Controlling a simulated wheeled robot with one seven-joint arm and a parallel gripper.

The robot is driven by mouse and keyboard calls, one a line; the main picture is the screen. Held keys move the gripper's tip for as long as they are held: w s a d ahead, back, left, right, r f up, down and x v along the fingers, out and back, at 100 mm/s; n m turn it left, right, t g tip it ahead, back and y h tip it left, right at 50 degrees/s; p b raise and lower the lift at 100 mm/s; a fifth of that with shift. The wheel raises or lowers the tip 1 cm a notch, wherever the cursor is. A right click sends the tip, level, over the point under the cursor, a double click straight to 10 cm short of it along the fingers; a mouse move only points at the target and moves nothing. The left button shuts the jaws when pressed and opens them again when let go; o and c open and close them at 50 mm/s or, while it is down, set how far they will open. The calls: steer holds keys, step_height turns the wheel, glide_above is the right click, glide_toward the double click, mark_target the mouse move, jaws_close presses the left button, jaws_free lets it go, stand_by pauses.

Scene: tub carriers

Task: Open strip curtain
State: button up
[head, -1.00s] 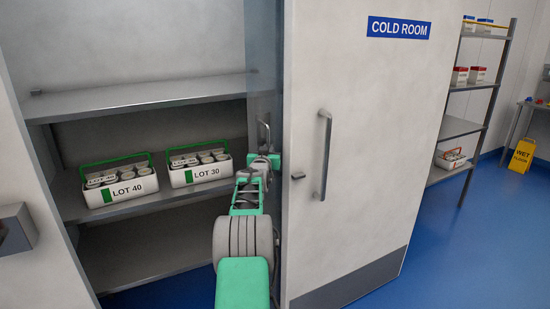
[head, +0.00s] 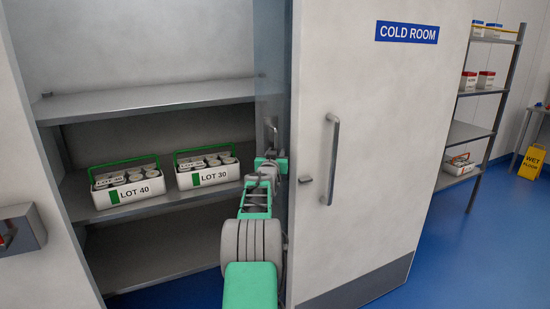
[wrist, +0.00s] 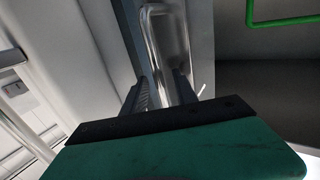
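The strip curtain (head: 270,60) shows in the head view as a narrow, bluish see-through panel, bunched at the right of the shelf opening beside the white door. A metal handle (head: 272,128) is on its lower part. My gripper (head: 268,158) is right below this handle in the head view. In the wrist view, the looped handle (wrist: 158,45) rises between my gripper's two dark fingers (wrist: 161,92). The fingers stand apart, one on each side of it. I cannot tell whether they touch it. The fingertips are partly hidden in the head view.
Tubs marked LOT 40 (head: 128,190) and LOT 30 (head: 208,175) stand on the middle shelf (head: 85,205), left of my arm. The white COLD ROOM door (head: 380,130) with its own handle (head: 330,160) stands close on the right.

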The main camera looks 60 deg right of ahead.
steer(key=b+v, duration=0.1)
steer(key=v, duration=0.6)
steer(key=shift+b, duration=0.35)
steer(key=shift+a, duration=0.1)
